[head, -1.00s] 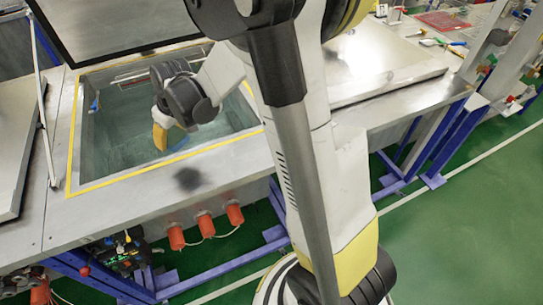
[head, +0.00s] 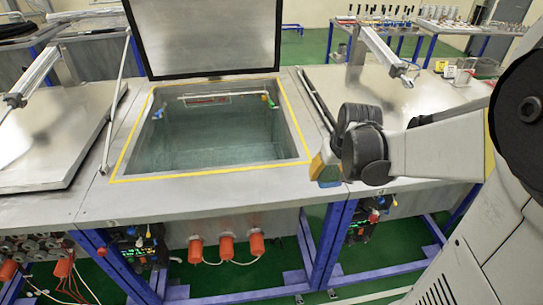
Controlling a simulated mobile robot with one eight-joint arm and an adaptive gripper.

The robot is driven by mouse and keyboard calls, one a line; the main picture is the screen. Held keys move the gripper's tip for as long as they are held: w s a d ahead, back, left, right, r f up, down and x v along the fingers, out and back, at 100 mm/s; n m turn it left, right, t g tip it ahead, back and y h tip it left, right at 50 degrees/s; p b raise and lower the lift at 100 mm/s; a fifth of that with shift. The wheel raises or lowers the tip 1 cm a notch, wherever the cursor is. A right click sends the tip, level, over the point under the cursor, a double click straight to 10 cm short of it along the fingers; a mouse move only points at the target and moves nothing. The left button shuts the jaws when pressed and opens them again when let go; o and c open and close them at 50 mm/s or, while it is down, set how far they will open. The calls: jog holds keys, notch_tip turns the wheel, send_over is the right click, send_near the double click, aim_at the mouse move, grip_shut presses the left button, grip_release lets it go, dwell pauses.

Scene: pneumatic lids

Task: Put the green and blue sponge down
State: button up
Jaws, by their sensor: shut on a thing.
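My gripper (head: 325,170) is at the right of the head view, by the front right corner of the open tank, in front of the metal worktop. Its wrist is dark, with a yellowish finger showing. It is shut on the green and blue sponge (head: 329,183), of which only a small blue and green part shows below the finger. The wrist and finger hide the rest. I cannot tell whether the sponge touches the worktop edge.
The open tank (head: 118,176) has a yellow-edged rim and a raised lid (head: 207,38). A closed lid (head: 395,95) lies to the right, another (head: 60,140) to the left. Orange plugs (head: 226,246) hang below the front edge. Bare worktop (head: 230,190) lies in front of the tank.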

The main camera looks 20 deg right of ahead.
jog(key=b, duration=0.3)
send_over(296, 186)
jog(key=f, duration=0.5)
jog(key=shift+s+a+f, duration=0.1)
jog(key=shift+s+f, duration=0.15)
jog(key=shift+f, duration=0.1)
jog(key=shift+f+b, duration=0.75)
jog(key=shift+f, duration=1.15)
jog(key=shift+s, duration=0.1)
jog(key=shift+f, duration=0.2)
jog(key=o, duration=1.2)
jog(key=shift+r, duration=0.1)
